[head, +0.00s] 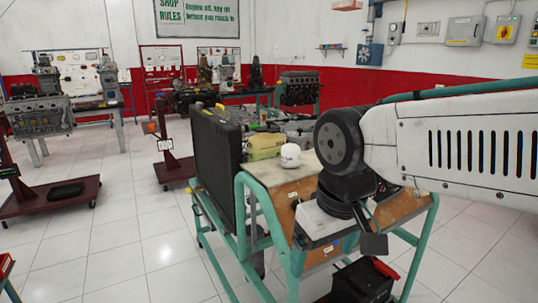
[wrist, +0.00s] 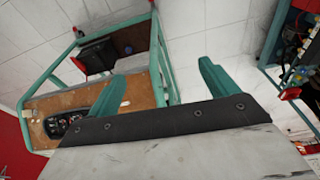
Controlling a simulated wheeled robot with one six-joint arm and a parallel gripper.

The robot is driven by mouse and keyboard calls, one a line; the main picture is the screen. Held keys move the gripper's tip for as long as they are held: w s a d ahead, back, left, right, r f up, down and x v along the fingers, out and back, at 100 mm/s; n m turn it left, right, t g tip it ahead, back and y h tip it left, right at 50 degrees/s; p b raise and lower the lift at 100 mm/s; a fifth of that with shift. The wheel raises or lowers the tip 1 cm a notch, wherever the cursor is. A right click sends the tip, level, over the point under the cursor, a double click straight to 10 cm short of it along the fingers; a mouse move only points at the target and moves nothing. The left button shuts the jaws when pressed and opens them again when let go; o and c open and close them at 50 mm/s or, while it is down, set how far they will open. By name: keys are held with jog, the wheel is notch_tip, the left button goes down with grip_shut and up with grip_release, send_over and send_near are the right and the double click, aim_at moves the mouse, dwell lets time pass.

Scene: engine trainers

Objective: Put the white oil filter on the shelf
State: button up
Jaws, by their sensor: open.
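The white oil filter (head: 290,155) stands upright on the wooden top of the teal-framed stand (head: 243,215) in the head view. My gripper (head: 368,232) is to its right and nearer the camera, lower in the picture and apart from it. In the wrist view my gripper (wrist: 165,88) is open, with two teal fingers wide apart and nothing between them. The filter is not visible in the wrist view. A small wall shelf (head: 331,48) with little coloured items is on the far wall; I cannot tell whether it is the task's shelf.
A tall black case (head: 216,165) stands left of the filter, with a yellowish part (head: 264,146) behind it. A black box (head: 366,281) sits low in the stand. Engine trainers stand at the back and left.

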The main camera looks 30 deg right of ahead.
aim_at(290, 157)
jog(key=w+d+m+t+h, duration=0.1)
jog(key=w+d+t, duration=0.2)
jog(key=w, duration=0.9)
jog(key=w+d+m+t+h, duration=0.1)
jog(key=w+d+t, duration=0.3)
jog(key=w+d, duration=0.5)
jog(key=w+d+t+h, duration=0.1)
jog(key=w+d+t, duration=0.3)
jog(key=w, duration=1.1)
jog(key=shift+d+f+m, duration=0.2)
jog(key=shift+d, duration=0.45)
jog(key=shift+d+f+m, duration=0.15)
jog(key=shift+d+m, duration=0.05)
jog(key=shift+d, duration=0.4)
jog(key=x, duration=0.5)
jog(key=d+x, duration=0.1)
jog(key=x, duration=0.2)
jog(key=shift+r, duration=0.3)
jog(key=c, duration=1.3)
jog(key=shift+r, duration=0.1)
